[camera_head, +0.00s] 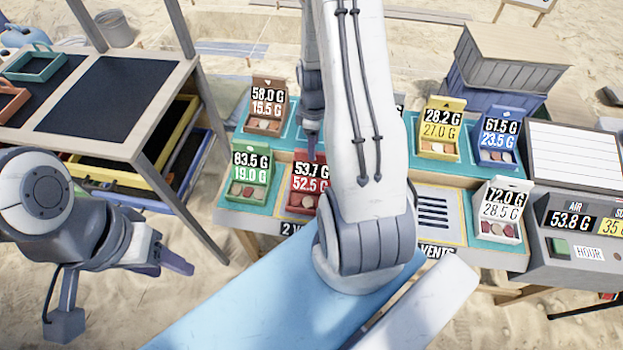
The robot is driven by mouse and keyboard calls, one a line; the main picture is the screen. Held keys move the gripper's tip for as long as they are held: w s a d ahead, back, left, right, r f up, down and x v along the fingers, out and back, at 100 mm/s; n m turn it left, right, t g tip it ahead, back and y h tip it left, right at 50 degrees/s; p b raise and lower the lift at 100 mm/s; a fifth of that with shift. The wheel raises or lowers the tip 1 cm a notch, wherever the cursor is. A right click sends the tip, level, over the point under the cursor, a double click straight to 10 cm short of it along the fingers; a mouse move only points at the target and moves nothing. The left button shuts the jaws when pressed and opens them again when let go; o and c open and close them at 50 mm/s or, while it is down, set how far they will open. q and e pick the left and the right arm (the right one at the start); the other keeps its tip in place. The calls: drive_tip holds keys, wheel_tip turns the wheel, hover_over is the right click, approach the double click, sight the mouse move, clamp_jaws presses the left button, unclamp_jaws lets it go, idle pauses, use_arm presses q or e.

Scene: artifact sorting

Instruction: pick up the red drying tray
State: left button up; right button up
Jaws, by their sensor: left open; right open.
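The red drying tray (303,201) sits on the near row of the teal-topped bench. Its raised back shows 53.7 G over 52.5 G, and small pieces lie in it. My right arm crosses the middle of the view and hides the area just right of the tray. My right gripper (311,145) points down above the back edge of the red tray; it is open, partly hidden by the arm, and whether it touches the tray is unclear. My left gripper (168,262) is open and empty over sand at the left, away from the bench.
A green tray (246,191) stands close left of the red one, a brown tray (265,123) behind. Yellow (438,146), blue (497,155) and white (497,229) trays stand at the right. A dark-topped rack (105,100) stands at the left; a grey meter box (575,245) at the right.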

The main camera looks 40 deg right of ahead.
drive_tip(key=shift+f+p, duration=0.5)
drive_tip(key=shift+f, duration=1.65)
clamp_jaws()
